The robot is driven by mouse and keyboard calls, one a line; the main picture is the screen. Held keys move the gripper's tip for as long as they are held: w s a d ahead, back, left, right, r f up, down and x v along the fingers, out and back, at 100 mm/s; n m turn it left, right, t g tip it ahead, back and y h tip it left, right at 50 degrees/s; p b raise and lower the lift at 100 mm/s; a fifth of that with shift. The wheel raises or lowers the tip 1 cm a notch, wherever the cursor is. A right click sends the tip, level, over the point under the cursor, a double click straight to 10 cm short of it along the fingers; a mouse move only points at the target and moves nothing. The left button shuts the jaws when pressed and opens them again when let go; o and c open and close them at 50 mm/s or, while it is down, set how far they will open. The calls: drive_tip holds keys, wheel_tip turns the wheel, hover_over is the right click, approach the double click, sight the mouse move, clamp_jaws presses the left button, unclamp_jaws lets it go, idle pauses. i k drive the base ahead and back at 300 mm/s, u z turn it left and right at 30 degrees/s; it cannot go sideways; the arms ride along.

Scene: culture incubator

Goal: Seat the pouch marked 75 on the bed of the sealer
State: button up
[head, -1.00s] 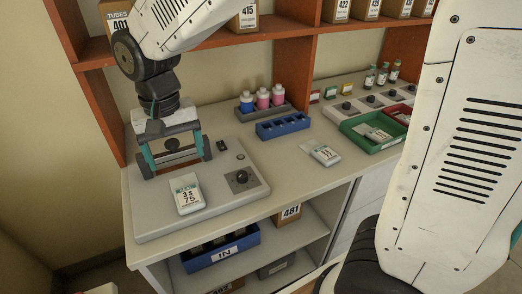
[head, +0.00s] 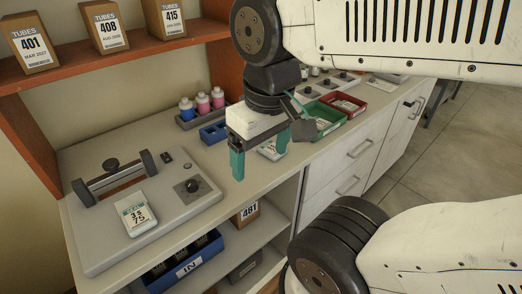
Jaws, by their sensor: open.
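The pouch marked 75 (head: 137,214) is white with a teal top edge. It lies flat on the grey bed of the sealer (head: 96,246), in front of the sealing bar (head: 116,179) and left of a black knob (head: 191,186). My gripper (head: 260,165) has teal fingers, which are apart with nothing held between them. It hangs over the counter to the right of the sealer, clear of the pouch marked 75. Another pouch (head: 271,153) lies on the counter behind the fingers, partly hidden by them.
A blue rack (head: 213,133) and a tray of bottles (head: 203,104) stand behind my gripper. Green and red trays (head: 345,103) are farther right. Boxes of tubes (head: 103,28) fill the upper shelf. A blue IN bin (head: 187,268) and a 481 box (head: 246,214) sit below the counter.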

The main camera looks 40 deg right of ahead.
sight(138, 218)
drive_tip(key=k, duration=1.25)
drive_tip(key=z, duration=0.15)
drive_tip(key=i, duration=0.75)
drive_tip(key=z, duration=0.35)
